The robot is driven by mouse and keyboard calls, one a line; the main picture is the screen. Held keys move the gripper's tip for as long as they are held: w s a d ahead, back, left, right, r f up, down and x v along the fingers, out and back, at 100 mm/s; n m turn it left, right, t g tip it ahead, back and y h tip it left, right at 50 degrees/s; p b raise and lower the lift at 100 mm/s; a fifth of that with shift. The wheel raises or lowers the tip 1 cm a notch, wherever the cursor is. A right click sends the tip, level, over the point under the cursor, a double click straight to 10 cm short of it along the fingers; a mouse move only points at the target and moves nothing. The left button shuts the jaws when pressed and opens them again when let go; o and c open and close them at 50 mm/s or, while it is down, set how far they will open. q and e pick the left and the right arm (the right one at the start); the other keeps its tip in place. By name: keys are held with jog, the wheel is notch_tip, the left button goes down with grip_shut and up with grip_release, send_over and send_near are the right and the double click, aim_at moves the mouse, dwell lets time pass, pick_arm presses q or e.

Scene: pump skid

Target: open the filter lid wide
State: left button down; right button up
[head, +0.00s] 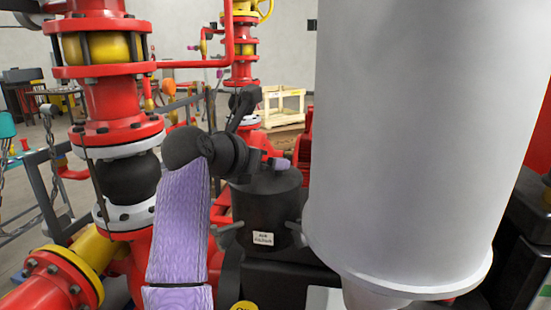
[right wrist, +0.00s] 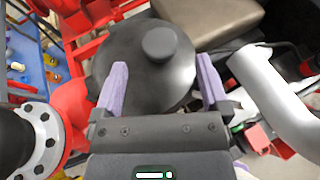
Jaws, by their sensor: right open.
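The black filter canister (head: 262,210) stands in the middle of the head view, with a small white label on its front. Its dark round top is partly covered by my arm and appears level. In the right wrist view the round black lid (right wrist: 120,50) shows from above, with a raised knob (right wrist: 160,43). My right gripper (right wrist: 163,75) is open, its two lavender fingers apart and pointing over the lid, with nothing between them. In the head view the gripper (head: 280,163) is just above the canister. Contact with the lid cannot be told. My left gripper is not seen.
A large white cylinder (head: 410,140) fills the right of the head view. Red piping with a black rubber joint (head: 128,175) stands close on the left. A grey bent pipe (right wrist: 275,95) lies right of the fingers. A wooden pallet crate (head: 282,105) is far behind.

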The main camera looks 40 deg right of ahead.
jog(key=x, duration=0.5)
jog(key=shift+p, duration=0.35)
grip_shut()
